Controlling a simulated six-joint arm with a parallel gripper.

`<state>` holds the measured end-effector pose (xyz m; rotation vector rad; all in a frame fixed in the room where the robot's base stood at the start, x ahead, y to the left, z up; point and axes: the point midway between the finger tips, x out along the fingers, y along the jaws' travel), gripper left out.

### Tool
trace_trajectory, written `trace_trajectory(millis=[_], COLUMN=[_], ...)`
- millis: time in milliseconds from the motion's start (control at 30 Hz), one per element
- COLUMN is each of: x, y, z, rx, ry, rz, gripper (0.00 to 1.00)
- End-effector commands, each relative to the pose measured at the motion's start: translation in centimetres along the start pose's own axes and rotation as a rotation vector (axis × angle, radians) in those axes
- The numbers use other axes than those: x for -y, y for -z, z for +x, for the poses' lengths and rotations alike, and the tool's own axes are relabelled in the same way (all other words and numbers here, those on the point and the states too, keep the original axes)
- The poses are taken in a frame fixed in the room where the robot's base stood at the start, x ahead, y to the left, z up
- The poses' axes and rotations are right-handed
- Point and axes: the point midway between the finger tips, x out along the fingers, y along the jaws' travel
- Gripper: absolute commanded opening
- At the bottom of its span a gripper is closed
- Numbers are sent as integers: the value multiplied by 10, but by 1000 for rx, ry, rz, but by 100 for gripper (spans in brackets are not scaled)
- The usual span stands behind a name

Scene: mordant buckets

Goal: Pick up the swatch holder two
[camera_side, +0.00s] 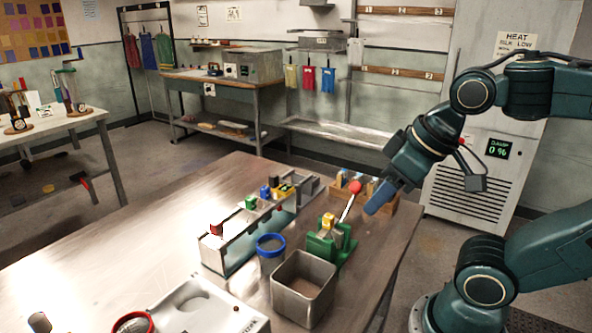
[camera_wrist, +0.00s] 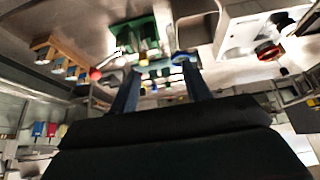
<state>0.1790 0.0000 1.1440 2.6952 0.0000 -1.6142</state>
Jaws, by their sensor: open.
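A wooden rack (camera_side: 384,198) stands at the far right end of the metal table and holds several small upright pieces with bluish tops. They look like swatch holders, but I cannot read a number on any, so I cannot tell which is two. The rack also shows at the upper left of the wrist view (camera_wrist: 42,42). My gripper (camera_side: 376,200) is above the table, in front of the rack in the side view and partly hiding it. In the wrist view my gripper's two fingers (camera_wrist: 160,90) are apart with nothing held between them.
A green stand (camera_side: 322,250) with yellow parts and a red-knobbed lever (camera_side: 355,187) is close to my gripper. A square metal bucket (camera_side: 304,288), blue-rimmed cup (camera_side: 270,245) and long clear-fronted rack (camera_side: 240,245) stand left of it. The table's left part (camera_side: 130,240) is bare.

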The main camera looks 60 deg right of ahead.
Motion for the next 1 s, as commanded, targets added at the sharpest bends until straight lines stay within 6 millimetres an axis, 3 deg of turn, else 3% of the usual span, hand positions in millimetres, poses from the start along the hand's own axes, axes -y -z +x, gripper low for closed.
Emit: trace_trajectory(millis=[567, 1000], x=[-2, -15], y=[8, 46], z=[0, 9], rx=[33, 195], ry=[-3, 40], rz=[-96, -605], gripper=[45, 45])
